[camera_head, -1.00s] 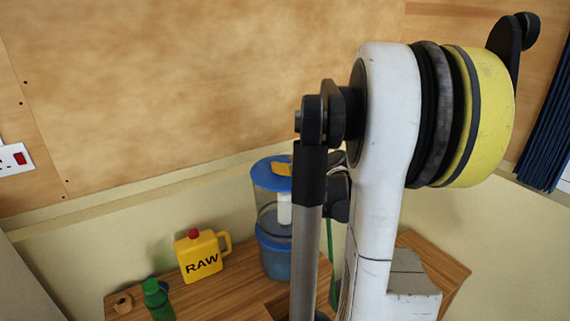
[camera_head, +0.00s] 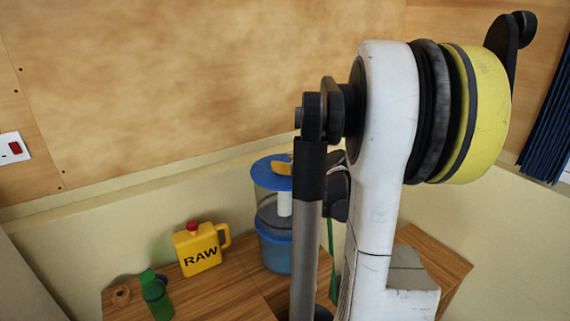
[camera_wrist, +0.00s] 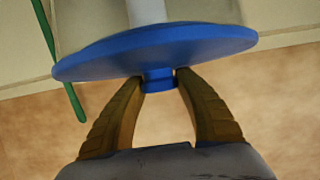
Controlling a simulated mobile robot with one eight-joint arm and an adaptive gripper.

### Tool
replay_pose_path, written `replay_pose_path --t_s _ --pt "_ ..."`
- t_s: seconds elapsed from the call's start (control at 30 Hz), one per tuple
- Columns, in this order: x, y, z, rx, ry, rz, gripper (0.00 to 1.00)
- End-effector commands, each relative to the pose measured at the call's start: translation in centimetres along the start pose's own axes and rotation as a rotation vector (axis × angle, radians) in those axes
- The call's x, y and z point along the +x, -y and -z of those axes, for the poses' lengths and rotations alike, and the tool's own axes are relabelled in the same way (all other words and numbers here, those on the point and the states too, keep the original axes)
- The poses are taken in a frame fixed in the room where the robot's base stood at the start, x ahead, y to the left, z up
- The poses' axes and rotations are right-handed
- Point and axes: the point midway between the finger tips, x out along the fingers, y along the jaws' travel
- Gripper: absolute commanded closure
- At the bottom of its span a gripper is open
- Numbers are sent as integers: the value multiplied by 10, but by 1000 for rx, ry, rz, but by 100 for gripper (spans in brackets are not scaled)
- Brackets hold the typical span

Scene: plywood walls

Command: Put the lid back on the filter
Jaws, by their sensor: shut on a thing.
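The blue lid (camera_head: 271,172) is a round disc above the water filter (camera_head: 275,240), which has a clear upper part, a white inner column and a blue lower part. In the wrist view the lid (camera_wrist: 155,48) fills the upper middle, with its knob (camera_wrist: 158,79) between the fingertips. My gripper (camera_wrist: 159,76) is shut on this knob. In the head view only a yellow-brown part of my gripper (camera_head: 283,167) shows above the lid; my arm hides the rest. I cannot tell whether the lid touches the filter's rim.
A yellow jug marked RAW (camera_head: 200,250) and a green bottle (camera_head: 156,296) stand left of the filter on the wooden table (camera_head: 235,292). A small brown ring-shaped thing (camera_head: 121,296) lies at the left edge. A thin green stick (camera_wrist: 60,60) shows beside the lid.

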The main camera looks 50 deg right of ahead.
Motion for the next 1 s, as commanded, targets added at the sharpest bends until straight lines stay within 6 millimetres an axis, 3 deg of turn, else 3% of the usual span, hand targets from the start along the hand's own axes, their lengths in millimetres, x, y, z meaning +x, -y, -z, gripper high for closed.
replay_pose_path --t_s 0.6,0.63,0.7,1.0 --pt "2 0 -4 0 0 0 98" --pt "2 0 -4 0 0 0 57" --pt "2 0 -4 0 0 0 36" --pt "1 0 -4 0 0 0 36"
